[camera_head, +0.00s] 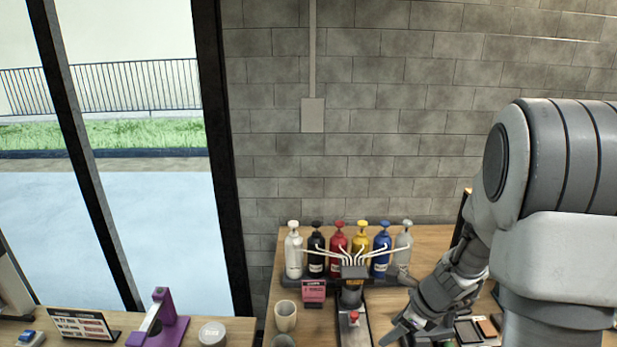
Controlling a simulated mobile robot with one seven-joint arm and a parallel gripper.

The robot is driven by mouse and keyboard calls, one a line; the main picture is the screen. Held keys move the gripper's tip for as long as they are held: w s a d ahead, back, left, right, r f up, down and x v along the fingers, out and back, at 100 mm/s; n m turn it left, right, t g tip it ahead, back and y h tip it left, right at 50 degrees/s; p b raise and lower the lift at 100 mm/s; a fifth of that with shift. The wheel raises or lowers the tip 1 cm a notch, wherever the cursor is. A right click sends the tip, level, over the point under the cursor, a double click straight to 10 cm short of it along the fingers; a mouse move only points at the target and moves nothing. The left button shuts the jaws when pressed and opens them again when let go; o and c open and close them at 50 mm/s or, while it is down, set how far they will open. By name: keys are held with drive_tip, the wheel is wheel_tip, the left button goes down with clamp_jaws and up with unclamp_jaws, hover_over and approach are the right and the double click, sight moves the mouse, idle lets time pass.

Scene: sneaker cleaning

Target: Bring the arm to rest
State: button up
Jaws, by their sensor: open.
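My gripper (408,332) is at the lower right, at the end of my grey arm, which comes in from the right side. It points down and left over the wooden table. I see nothing held between its fingers, which are open. The fingertips are close to the bottom edge of the picture, so their height above the table is hard to tell.
Several pump bottles, including a red one (337,250), stand on a rack at the wall. Left of my gripper are a dispenser (353,290), a pink box (314,291) and a cup (286,315). Dark trays (468,331) lie right of it. A purple stand (170,327) is further left.

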drive_tip(key=s+a+r+n+t+h+b, duration=0.1)
drive_tip(key=s+a+r+n, duration=0.2)
drive_tip(key=s+r+n, duration=0.45)
drive_tip(key=s+a+r+n+b, duration=0.1)
drive_tip(key=s+a+r+n, duration=0.25)
drive_tip(key=r+n, duration=0.65)
drive_tip(key=s+d+r+n+t+h, duration=0.1)
drive_tip(key=s+d+r+n+h, duration=0.1)
drive_tip(key=s+n, duration=0.5)
drive_tip(key=shift+s+d+r+n, duration=0.15)
drive_tip(key=shift+s+n, duration=0.25)
drive_tip(key=shift+n, duration=0.15)
